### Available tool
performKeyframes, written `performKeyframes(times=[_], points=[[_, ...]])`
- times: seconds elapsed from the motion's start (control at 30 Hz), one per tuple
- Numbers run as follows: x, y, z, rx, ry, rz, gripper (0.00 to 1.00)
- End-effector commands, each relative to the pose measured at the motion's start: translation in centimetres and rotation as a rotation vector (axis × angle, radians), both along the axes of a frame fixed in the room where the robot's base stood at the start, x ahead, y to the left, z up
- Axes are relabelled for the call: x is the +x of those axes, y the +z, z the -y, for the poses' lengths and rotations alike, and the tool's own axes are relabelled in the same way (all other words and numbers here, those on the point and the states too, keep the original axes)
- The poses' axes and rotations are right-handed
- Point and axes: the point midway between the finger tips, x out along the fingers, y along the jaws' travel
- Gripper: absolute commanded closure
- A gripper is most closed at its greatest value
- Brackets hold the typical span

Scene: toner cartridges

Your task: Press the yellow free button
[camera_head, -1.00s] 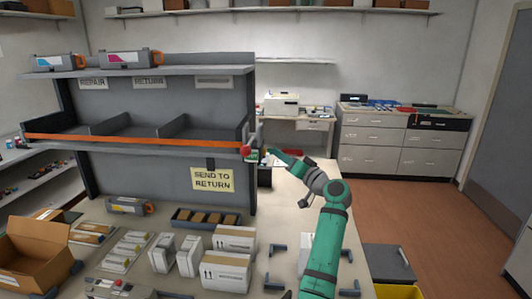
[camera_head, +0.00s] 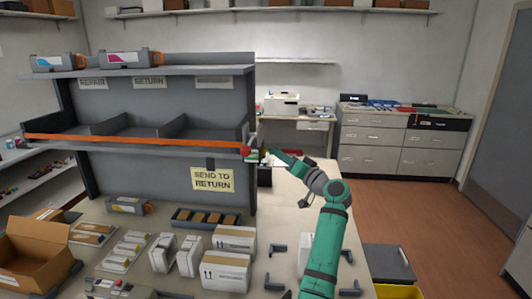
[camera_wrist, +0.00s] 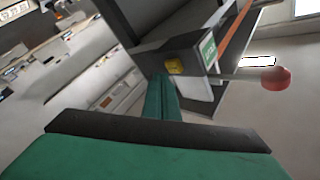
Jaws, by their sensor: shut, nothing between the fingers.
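The yellow button (camera_wrist: 174,66) sits on the dark end face of the shelf unit, in the upper middle of the wrist view. A green label (camera_wrist: 209,50) is just right of it. My gripper (camera_wrist: 160,82) is shut and empty, its green fingers pointing at that end face. The fingertips are just below and left of the button in the wrist view; I cannot tell whether they touch it. In the head view my gripper (camera_head: 264,156) is at the right end of the shelf unit, where the button is too small to make out clearly.
A lever with a red ball knob (camera_wrist: 275,79) sticks out right of the button; the knob also shows in the head view (camera_head: 246,150). The grey shelf unit (camera_head: 160,72) stands left of my arm. White boxes (camera_head: 226,270) stand on the table below. Floor at right is open.

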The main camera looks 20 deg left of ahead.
Motion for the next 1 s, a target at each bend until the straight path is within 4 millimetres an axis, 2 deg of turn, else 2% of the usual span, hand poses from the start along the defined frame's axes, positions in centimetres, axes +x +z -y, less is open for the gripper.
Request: performKeyframes(times=[1.0], points=[[-0.24,-0.01,-0.84,0.0,0.0,0.0,1.0]])
